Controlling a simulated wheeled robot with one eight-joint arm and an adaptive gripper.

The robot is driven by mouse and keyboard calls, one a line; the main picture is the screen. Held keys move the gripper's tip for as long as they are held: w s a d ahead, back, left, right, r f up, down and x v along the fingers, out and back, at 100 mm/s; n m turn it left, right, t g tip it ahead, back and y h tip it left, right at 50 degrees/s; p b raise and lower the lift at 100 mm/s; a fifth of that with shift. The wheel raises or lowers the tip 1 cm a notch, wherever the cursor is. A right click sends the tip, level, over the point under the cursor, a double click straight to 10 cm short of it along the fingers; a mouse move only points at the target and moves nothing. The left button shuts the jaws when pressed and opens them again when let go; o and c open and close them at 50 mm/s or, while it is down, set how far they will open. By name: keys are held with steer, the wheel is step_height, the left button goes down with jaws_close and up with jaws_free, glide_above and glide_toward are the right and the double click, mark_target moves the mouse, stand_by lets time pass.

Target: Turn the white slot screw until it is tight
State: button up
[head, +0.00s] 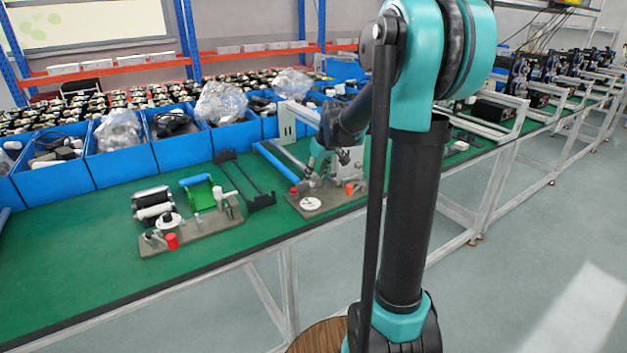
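My gripper (322,168) is over the right-hand fixture (328,199) on the green table, its fingers pointing down among the fixture's parts. The gripper is small here, and I cannot tell whether it is open or shut, or whether it touches anything. A white disc (310,204) lies at the front of this fixture, with red parts beside it. A similar fixture (200,232) to the left carries a white disc (168,221) and a red cylinder (172,241). I cannot make out which part is the white slot screw; it is too small or hidden.
The green table (80,260) has free room at front left. Blue bins (120,165) with bagged parts line its back. Black rollers (152,203), a green frame (199,193) and a black bracket (243,185) lie near the left fixture. My arm hides part of the table's right side.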

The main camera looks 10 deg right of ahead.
mark_target(312, 183)
steer(key=shift+x, duration=1.5)
jaws_close()
